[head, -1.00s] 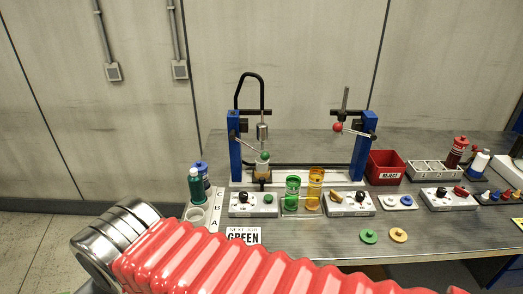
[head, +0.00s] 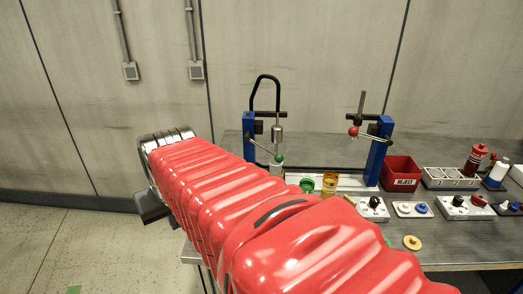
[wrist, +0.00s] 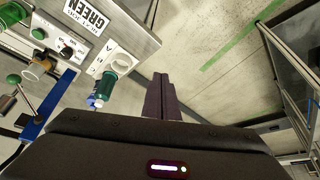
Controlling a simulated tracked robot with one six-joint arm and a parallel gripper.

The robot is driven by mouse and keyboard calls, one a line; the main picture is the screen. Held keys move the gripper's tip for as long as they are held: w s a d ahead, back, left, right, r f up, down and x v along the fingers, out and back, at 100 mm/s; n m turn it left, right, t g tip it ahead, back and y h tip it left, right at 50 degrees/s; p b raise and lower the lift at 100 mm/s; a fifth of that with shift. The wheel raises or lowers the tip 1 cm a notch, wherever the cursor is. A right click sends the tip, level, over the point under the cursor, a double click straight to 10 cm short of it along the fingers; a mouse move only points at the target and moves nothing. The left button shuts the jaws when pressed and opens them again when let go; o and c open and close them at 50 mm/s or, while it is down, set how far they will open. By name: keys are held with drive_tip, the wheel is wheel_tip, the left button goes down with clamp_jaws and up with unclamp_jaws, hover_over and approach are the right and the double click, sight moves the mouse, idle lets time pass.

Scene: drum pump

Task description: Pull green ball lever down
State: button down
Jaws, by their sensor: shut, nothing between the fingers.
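The green ball (head: 278,160) is on the end of a thin lever on the left blue post (head: 249,135) of the bench frame. The lever slopes down to the right toward the ball. In the wrist view a green ball on a rod (wrist: 14,79) shows at the far left edge. My gripper (wrist: 158,80) is shut and empty, its dark fingers together, over the floor beyond the bench edge. It is clear of the lever, with the bench off to the left of the wrist view. In the head view my red-sleeved arm hides the bench's left front.
A red ball lever (head: 353,131) is on the right blue post (head: 378,152). A green bottle (wrist: 105,84) stands near the bench edge, close to my fingers. A red bin (head: 401,173) and several small fixtures stand to the right. The floor left of the bench is clear.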

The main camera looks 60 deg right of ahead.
drive_tip(key=s+d+r+m+h, duration=0.1)
drive_tip(key=s+d+r+m, duration=0.1)
drive_tip(key=d, duration=0.9)
drive_tip(key=s+d+r+m+h, duration=0.1)
drive_tip(key=s+d+r+m, duration=0.1)
drive_tip(key=d, duration=0.9)
drive_tip(key=s+d+r+m+g+h, duration=0.1)
drive_tip(key=s+d+m, duration=0.3)
drive_tip(key=d, duration=0.8)
drive_tip(key=shift+s+r+m+h, duration=0.4)
drive_tip(key=shift+r+m, duration=0.2)
drive_tip(key=shift+r, duration=0.2)
drive_tip(key=shift+w+d+f, duration=0.1)
drive_tip(key=shift+f, duration=0.05)
approach(279, 158)
drive_tip(key=x, duration=0.5)
drive_tip(key=shift+w+d+f, duration=0.2)
drive_tip(key=shift+d+f, duration=0.2)
drive_tip(key=shift+f, duration=0.05)
drive_tip(key=shift+f, duration=0.1)
